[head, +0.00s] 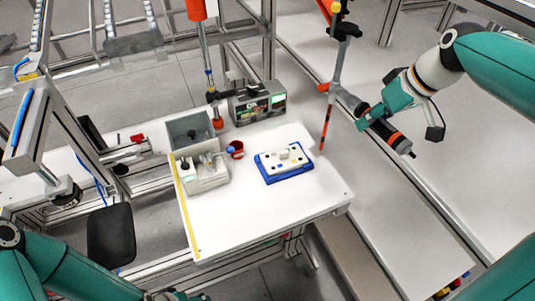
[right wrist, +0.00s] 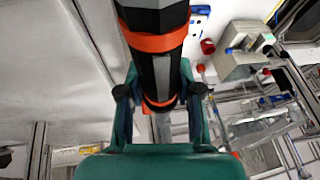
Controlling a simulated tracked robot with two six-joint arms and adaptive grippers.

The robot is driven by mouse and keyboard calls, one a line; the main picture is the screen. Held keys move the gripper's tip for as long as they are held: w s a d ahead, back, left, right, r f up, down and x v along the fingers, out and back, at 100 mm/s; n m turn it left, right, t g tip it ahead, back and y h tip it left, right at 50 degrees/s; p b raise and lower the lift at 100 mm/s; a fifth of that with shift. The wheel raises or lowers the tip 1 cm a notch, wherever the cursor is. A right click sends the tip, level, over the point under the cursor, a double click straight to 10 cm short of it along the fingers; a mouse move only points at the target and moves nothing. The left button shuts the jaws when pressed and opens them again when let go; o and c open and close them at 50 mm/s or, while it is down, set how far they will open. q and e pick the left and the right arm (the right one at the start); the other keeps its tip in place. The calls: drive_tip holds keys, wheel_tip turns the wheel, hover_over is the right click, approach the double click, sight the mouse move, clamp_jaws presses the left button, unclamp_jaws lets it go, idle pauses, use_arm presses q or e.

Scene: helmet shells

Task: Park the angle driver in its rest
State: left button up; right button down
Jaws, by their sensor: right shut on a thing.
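My right gripper (head: 374,117) is shut on the angle driver (head: 386,133), a black tool with orange bands, held tilted in the air to the right of the white table. In the right wrist view the driver's dark body (right wrist: 158,60) runs up between the two fingers (right wrist: 160,100), with orange bands above and at the grip. The driver's far end is cut off there. I cannot tell which thing is the driver's rest. My left arm shows at the bottom left of the head view; its gripper is out of the picture.
The white table (head: 255,210) carries a blue tray (head: 271,177) with a white plate, a grey bin (head: 191,128), a light box (head: 206,176), a red cup (head: 236,149) and a controller box (head: 262,108). The table's front is clear.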

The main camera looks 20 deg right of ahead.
drive_tip(key=shift+w+d, duration=0.1)
idle(0.3)
unclamp_jaws()
idle(0.4)
drive_tip(key=p+v, duration=0.6)
drive_tip(key=v, duration=0.5)
drive_tip(key=shift+p, duration=0.4)
idle(0.6)
